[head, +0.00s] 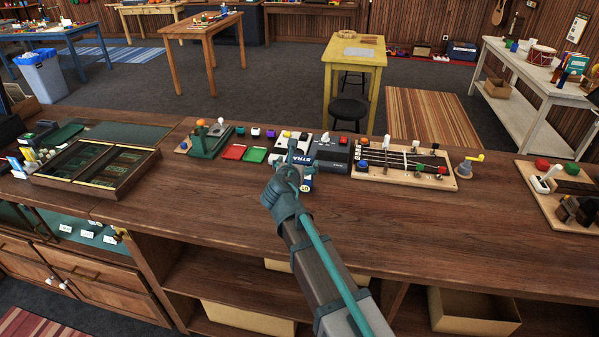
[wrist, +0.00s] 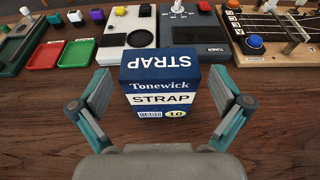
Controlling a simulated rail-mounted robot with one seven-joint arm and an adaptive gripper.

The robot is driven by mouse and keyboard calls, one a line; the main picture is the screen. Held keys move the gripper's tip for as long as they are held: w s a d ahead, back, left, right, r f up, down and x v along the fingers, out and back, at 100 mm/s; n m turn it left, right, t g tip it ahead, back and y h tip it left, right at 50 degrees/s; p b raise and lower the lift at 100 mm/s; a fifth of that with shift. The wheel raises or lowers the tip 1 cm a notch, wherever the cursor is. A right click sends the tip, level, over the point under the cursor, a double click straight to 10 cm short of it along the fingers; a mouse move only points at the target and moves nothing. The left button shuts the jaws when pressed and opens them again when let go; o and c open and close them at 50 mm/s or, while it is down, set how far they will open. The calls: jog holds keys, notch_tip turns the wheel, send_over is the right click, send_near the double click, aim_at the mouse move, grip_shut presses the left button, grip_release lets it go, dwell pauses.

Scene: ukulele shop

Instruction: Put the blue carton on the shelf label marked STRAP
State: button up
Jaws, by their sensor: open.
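The blue carton (wrist: 165,93) stands upright on the wooden counter in the wrist view, with a white band reading STRAP, the name Tonewick and a yellow 10 on its front. STRAP also shows upside down on its top. In the head view the carton (head: 307,183) is partly hidden behind my gripper (head: 296,168). My gripper in the wrist view (wrist: 163,100) is open, one finger on each side of the carton, with gaps visible. Small white labels (head: 88,234) sit in the glass-fronted case at lower left; their print is too small to read.
Behind the carton are a white pedal (wrist: 128,30), a dark tuner (wrist: 195,35), and red (head: 233,152) and green trays (head: 254,155). A fretted board (head: 400,160) lies right. A wooden case (head: 95,165) stands left. The counter's front right is clear.

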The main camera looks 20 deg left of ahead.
aim_at(299, 161)
jog(key=shift+p+x, duration=0.35)
jog(key=shift+x, duration=1.25)
jog(key=shift+r, duration=0.1)
jog(key=c, duration=1.5)
jog(key=shift+r, duration=0.1)
